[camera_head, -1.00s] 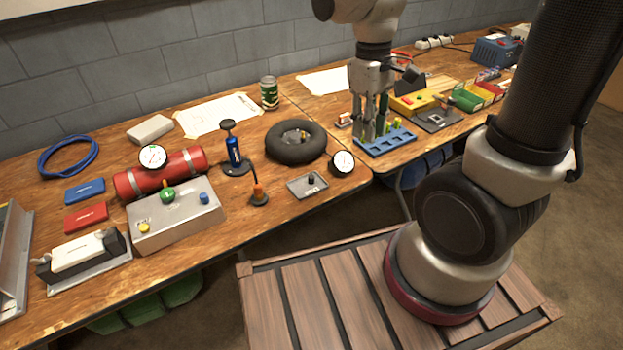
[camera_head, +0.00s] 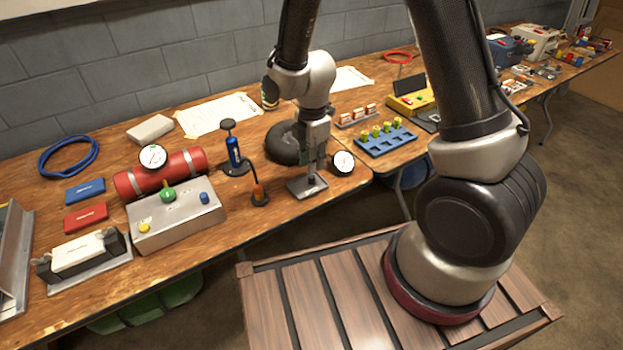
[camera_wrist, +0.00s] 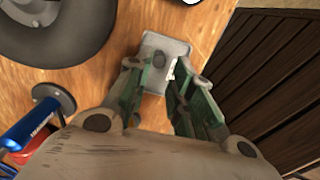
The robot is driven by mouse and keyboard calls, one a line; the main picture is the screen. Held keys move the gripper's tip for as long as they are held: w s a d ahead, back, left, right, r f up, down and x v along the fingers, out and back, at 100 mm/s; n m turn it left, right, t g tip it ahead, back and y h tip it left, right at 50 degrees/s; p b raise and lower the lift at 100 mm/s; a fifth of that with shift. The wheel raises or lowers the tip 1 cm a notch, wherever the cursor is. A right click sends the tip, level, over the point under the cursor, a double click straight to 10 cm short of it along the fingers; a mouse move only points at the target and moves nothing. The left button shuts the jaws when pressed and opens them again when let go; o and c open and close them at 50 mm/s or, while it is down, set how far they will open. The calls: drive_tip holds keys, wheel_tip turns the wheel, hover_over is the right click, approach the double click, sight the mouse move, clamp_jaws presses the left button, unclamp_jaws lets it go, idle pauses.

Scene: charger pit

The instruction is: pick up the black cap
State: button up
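My gripper (camera_head: 311,174) points down over the small grey tray (camera_head: 296,190) near the table's front edge. In the wrist view the two green-sided fingers of my gripper (camera_wrist: 162,82) stand apart, with part of the grey tray (camera_wrist: 155,42) showing between and beyond them. The black cap, which shows on this tray in the earlier head view, is hidden behind or below my fingers now. I cannot tell whether the fingers touch it.
A pressure gauge (camera_head: 343,162) lies close on the right. A black tyre (camera_head: 284,143) is just behind my gripper. An orange-and-black item (camera_head: 259,194) and a blue pump (camera_head: 234,152) stand on the left. The blue rack (camera_head: 385,141) with yellow-green pegs is farther right.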

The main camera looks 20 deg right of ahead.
sight(312, 176)
wheel_tip(312, 176, down, 6)
drive_tip(key=shift+a+r, duration=0.1)
drive_tip(key=shift+r, duration=0.15)
drive_tip(key=c, duration=0.4)
wheel_tip(312, 176, up, 10)
drive_tip(key=shift+r, duration=0.1)
idle(0.4)
drive_tip(key=shift+w, duration=0.1)
